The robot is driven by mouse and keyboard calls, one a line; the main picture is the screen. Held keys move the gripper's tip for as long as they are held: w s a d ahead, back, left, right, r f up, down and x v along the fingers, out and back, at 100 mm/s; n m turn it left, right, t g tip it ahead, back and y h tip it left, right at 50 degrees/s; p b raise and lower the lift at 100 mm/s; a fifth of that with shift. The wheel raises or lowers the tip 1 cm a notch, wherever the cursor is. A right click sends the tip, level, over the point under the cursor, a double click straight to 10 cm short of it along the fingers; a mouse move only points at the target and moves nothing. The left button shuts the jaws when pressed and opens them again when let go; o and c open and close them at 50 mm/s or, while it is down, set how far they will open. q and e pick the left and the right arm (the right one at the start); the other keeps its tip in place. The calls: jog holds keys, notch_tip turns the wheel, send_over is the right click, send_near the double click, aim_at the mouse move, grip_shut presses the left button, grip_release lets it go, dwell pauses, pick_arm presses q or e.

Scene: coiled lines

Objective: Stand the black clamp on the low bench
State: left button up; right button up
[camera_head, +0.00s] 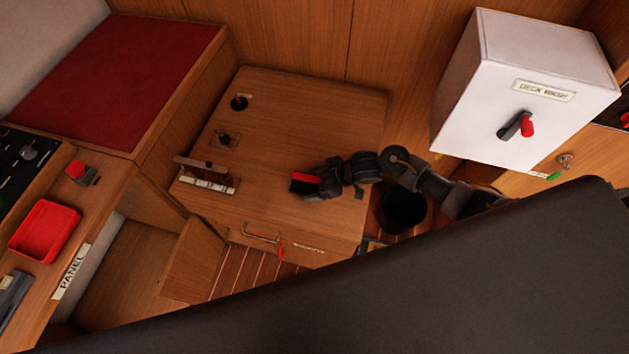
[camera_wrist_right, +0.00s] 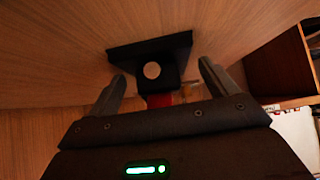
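The black clamp (camera_head: 304,184), with a red part on it, is at the tip of my right gripper (camera_head: 317,184), over the wooden top of the low bench (camera_head: 310,115). In the right wrist view the clamp (camera_wrist_right: 150,52) shows a wide black bar, a pale round disc and a red part, partly hidden by the gripper body. The fingers of my right gripper (camera_wrist_right: 163,85) are spread on either side, with visible gaps to the clamp. The clamp's bar appears to be against the wood; I cannot tell whether it touches. My left gripper is not in view.
A wooden block with a white label (camera_head: 207,183), a square fitting (camera_head: 225,139) and a round dark fitting (camera_head: 239,103) are on the bench's left side. A dark bucket (camera_head: 403,208) stands at its right. A white box (camera_head: 525,90) is at the upper right.

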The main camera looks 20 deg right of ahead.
jog(key=shift+r, duration=0.1)
jog(key=shift+d+r, duration=0.15)
jog(key=shift+r, duration=0.05)
jog(key=v, duration=1.1)
jog(key=shift+s+d+r, duration=0.15)
jog(key=shift+s+r, duration=0.05)
